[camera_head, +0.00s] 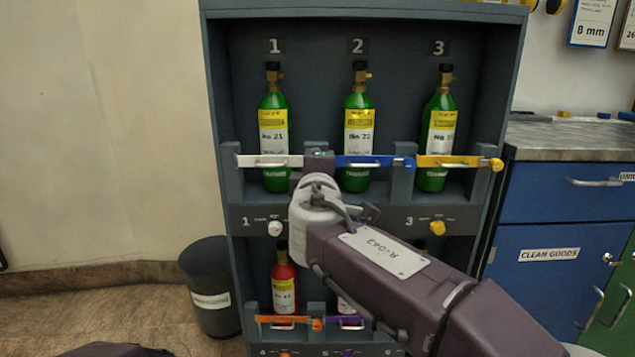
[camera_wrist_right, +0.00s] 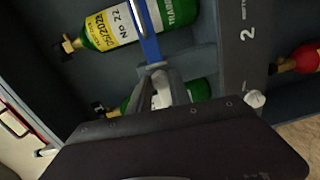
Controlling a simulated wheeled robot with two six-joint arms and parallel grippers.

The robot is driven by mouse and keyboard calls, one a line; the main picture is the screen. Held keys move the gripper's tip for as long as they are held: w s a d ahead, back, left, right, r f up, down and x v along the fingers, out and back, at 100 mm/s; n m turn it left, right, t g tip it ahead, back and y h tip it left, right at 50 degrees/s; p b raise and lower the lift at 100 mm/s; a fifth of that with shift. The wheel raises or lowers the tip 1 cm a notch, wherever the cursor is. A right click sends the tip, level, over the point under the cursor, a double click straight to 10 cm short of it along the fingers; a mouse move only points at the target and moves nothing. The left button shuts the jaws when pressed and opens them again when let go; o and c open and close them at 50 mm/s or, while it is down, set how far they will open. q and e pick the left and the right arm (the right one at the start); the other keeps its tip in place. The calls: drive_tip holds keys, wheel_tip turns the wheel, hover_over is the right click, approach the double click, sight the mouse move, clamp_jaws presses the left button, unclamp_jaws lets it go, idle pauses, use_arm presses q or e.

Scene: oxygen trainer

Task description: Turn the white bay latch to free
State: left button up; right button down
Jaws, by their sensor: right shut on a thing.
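The white latch bar (camera_head: 268,161) lies level across the bottle of bay 1 in the head view, its right end hidden behind my right gripper. My right gripper (camera_head: 318,160) is at that right end, beside the left end of the blue bar (camera_head: 362,162). In the right wrist view its fingers (camera_wrist_right: 154,74) are shut close to the end of the blue bar (camera_wrist_right: 149,38). The held piece, apparently the white latch's end, is mostly hidden between the fingers. A white knob (camera_head: 275,228) sits on the panel below bay 1. My left gripper is not in view.
Green bottles (camera_head: 274,130) stand in bays 1 to 3, and a yellow bar (camera_head: 450,162) crosses bay 3. Red bottles (camera_head: 284,285) stand below, behind orange (camera_head: 285,321) and purple bars. A dark bin (camera_head: 208,290) is left of the rack; a blue cabinet (camera_head: 555,240) is right.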

drive_tip(key=shift+f+m+b, duration=0.1)
drive_tip(key=shift+m+b, duration=0.65)
drive_tip(key=shift+m, duration=0.15)
drive_tip(key=c, duration=1.2)
unclamp_jaws()
drive_tip(key=s, duration=0.9)
drive_tip(key=shift+r+p, duration=0.25)
drive_tip(key=shift+p, duration=0.2)
